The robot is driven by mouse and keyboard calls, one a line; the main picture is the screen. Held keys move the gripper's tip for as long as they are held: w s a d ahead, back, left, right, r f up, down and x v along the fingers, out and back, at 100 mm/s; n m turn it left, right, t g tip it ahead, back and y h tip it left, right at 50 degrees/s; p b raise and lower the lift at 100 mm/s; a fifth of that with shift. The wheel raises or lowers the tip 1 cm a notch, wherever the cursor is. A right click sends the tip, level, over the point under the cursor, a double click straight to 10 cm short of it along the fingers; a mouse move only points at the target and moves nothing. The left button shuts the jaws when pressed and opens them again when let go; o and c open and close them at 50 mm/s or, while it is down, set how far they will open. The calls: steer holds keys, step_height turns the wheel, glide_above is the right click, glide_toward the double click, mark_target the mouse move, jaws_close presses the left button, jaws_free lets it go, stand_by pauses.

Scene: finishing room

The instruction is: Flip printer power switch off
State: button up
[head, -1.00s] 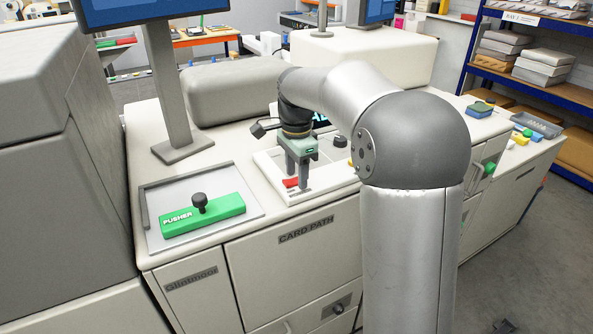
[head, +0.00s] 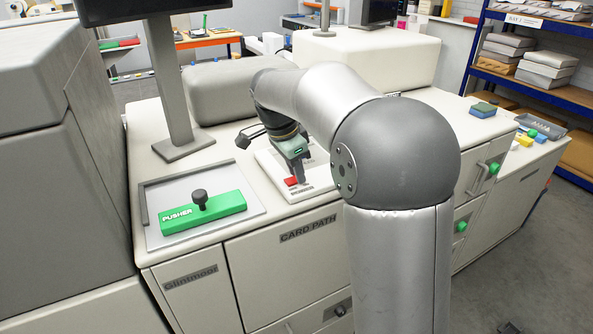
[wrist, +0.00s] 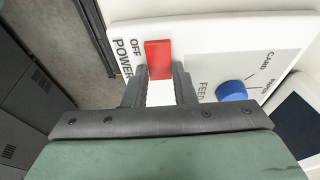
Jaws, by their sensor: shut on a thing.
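The red power switch (wrist: 158,58) sits on the white panel (wrist: 215,27) beside the printed words OFF and POWER. It also shows in the head view (head: 291,181), low at my gripper's fingers. My gripper (wrist: 159,72) is shut on the red switch, with one finger at each side of its near end. In the head view my gripper (head: 298,180) is tilted over the panel. The monitor (head: 125,10) on the post is dark. The printer's small display is hidden behind my arm.
A blue knob (wrist: 231,91) marked FEED is close to the right finger. A green PUSHER block (head: 203,214) with a black knob lies in a shallow tray (head: 148,238) left of the panel. A grey cushion-shaped cover (head: 220,92) stands behind.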

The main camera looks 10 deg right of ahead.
steer(key=o, duration=1)
steer(key=shift+r, duration=0.1)
steer(key=v, duration=1.7)
steer(key=shift+r+p, duration=0.15)
steer(key=shift+p, duration=0.2)
